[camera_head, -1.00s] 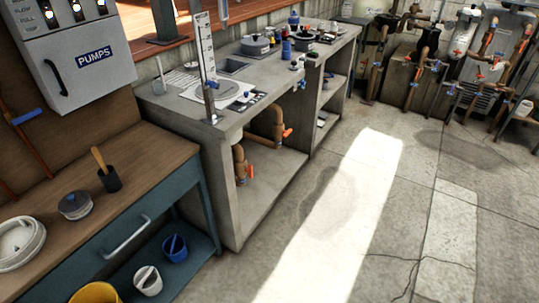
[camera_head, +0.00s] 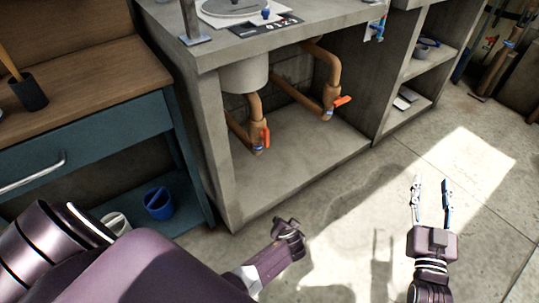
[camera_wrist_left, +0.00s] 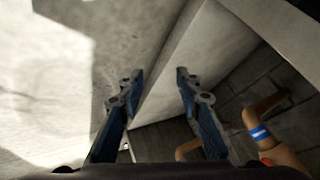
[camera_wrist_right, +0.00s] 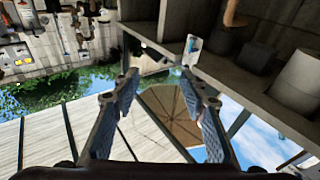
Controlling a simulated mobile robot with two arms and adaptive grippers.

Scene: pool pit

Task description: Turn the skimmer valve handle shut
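Two brown pipes with valves stand under the concrete counter. The left valve's orange handle (camera_head: 265,137) points up and down, roughly along its pipe. The right valve's orange handle (camera_head: 342,100) sticks out sideways, across its pipe. I cannot tell by a label which is the skimmer valve. My left gripper (camera_head: 291,228) is low in front of the cabinet, apart from both handles. Its fingers are open and empty in the left wrist view (camera_wrist_left: 157,75), with a blue-banded pipe (camera_wrist_left: 258,133) at right. My right gripper (camera_head: 431,188) is open and empty over the floor at right.
The concrete counter (camera_head: 222,53) overhangs the pipes, and its left side wall (camera_head: 213,150) borders the opening. A grey round basin (camera_head: 245,75) hangs above the left valve. A blue bucket (camera_head: 158,203) stands on the lower shelf at left. The cabinet floor (camera_head: 300,150) is clear.

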